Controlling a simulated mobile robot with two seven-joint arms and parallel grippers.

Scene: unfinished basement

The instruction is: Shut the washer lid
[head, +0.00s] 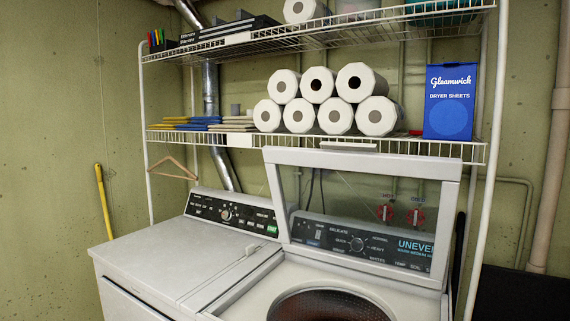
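The washer (255,300) stands at the lower middle right, with its round dark drum opening partly cut off by the bottom edge. Its lid (455,200) is raised and stands nearly upright at the back. The lid has a white frame around a clear pane, and the washer's control panel (375,243) shows through the pane. Neither of my grippers is in view.
A white dryer (150,262) stands directly left of the washer. A white wire rack (488,150) rises over both machines, holding paper towel rolls (319,85), folded cloths and a blue dryer sheets box (449,101). A hanger (172,167) hangs at left.

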